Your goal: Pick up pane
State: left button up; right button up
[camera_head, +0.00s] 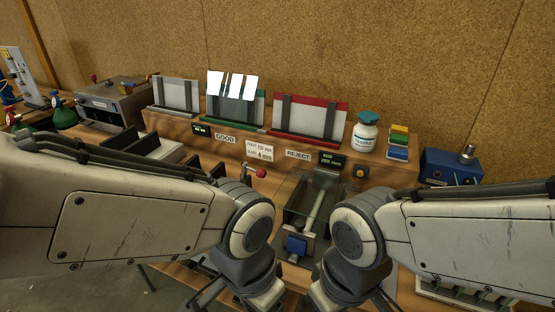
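Several pale panes (231,85) stand side by side, leaning in the green rack (234,123) behind the GOOD label (225,139). A red rack (306,137) stands to its right, behind the REJECT label (298,155). A clear-walled fixture (305,203) with a blue block (296,245) sits between my arms. I cannot tell whether a pane lies in it. My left gripper (262,297) and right gripper (334,298) are low at the bottom edge, below the racks and near the fixture. Their fingertips are cut off or hidden, so their opening does not show.
A grey rack (176,95) stands left on the raised shelf. A white bottle (364,134) and stacked coloured blocks (398,143) stand right. A blue box (450,167) and a grey machine (112,102) flank the shelf. A red-knobbed lever (260,173) rises near my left arm.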

aim_at(314, 195)
jog(key=z, duration=3.4)
jog(key=k, duration=1.2)
jog(key=u, duration=2.2)
